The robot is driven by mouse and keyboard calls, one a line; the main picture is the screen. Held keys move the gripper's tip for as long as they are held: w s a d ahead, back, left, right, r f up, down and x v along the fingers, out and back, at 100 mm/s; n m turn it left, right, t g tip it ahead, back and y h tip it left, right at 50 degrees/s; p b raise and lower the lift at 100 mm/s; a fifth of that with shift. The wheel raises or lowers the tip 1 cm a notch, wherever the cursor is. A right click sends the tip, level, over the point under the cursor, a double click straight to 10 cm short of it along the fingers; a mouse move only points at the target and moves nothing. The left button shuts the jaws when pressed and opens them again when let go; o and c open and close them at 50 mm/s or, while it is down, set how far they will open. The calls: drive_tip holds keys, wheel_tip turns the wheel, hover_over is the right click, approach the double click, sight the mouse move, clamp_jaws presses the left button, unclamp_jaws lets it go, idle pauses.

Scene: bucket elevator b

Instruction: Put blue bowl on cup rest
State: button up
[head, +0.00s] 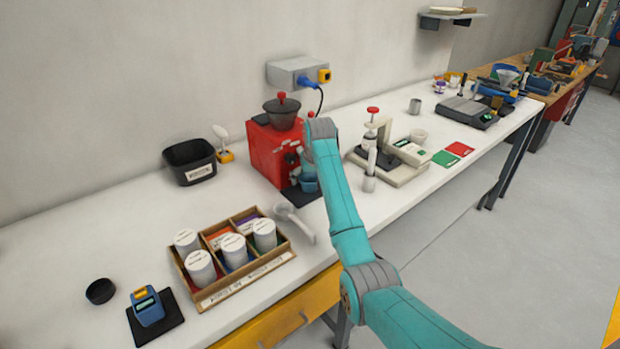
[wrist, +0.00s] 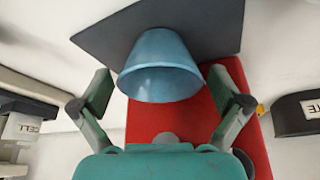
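The blue bowl (head: 309,183) stands in front of the red grinder (head: 270,152), partly hidden by my arm in the head view. In the wrist view the blue bowl (wrist: 158,70) is over a dark flat plate (wrist: 100,38), between the two fingers of my gripper (wrist: 160,78). The fingers are spread on either side of it; a narrow gap shows at the left, and contact at the right is hard to judge. In the head view my gripper is mostly hidden by my arm. I cannot tell for certain which part is the cup rest.
A white press-like machine (head: 405,165) stands right of my arm. A white scoop (head: 295,220) and a wooden tray of canisters (head: 240,285) are in front of the grinder. A black bin (head: 190,163) is to the left. Clear bench (head: 100,235) lies left of the tray.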

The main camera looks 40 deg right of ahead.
drive_tip(key=v, duration=1.2)
drive_tip(key=shift+w+r, duration=0.1)
idle(0.4)
